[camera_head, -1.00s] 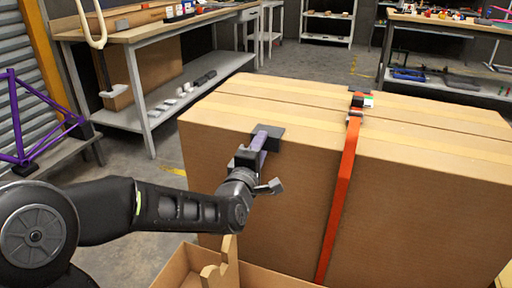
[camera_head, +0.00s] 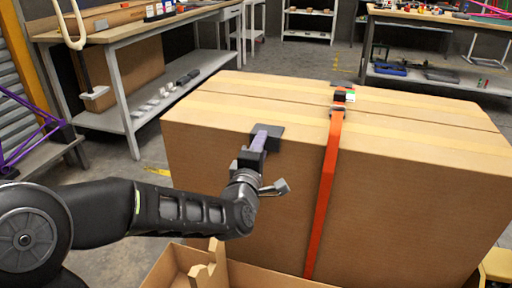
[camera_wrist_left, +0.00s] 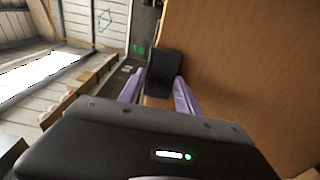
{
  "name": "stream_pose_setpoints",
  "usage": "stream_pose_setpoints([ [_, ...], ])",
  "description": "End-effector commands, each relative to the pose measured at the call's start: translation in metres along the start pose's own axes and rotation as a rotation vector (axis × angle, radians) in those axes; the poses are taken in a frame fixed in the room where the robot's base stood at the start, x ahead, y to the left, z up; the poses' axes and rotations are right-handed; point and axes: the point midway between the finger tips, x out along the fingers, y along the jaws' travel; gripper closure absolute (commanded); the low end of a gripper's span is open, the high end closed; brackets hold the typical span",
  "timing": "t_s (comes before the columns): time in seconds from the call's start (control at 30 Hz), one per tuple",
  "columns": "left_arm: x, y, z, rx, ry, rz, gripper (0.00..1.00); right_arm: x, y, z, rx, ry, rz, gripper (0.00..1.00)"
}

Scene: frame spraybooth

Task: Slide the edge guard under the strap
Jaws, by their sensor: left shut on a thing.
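The dark grey edge guard (camera_head: 270,136) is at the carton's near top edge, left of the strap, with its flat part over the top. Whether it touches the carton is unclear. It also shows in the wrist view (camera_wrist_left: 163,72), between the purple fingers. My left gripper (camera_head: 260,140) is shut on it. The orange strap (camera_head: 322,195) runs over the carton (camera_head: 240,190) and down its near face, a short gap right of the guard. A buckle (camera_head: 343,97) sits on the strap near the far edge. My right gripper is out of view.
An open cardboard box (camera_head: 265,279) stands below, in front of the carton. A workbench (camera_head: 118,33) with a lower shelf is at the back left, another bench (camera_head: 440,24) at the back right. The carton top between guard and strap is clear.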

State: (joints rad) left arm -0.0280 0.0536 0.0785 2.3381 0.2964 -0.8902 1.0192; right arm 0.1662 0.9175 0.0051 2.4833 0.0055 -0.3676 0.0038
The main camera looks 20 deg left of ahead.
Motion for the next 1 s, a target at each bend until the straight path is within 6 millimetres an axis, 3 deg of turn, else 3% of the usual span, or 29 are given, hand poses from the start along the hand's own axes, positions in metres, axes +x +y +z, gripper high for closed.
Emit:
stream_pose_setpoints([
  [0.6, -0.002, 0.0, 0.027, 0.0, -0.002, 0.0, 0.84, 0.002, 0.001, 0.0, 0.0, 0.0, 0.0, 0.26],
  [0.97, -0.002, 0.0, 0.029, 0.0, -0.001, -0.001, 0.84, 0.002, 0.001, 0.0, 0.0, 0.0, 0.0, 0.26],
  [1.0, -0.002, 0.0, 0.029, 0.0, -0.001, -0.001, 0.57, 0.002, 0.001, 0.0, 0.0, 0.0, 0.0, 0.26],
])
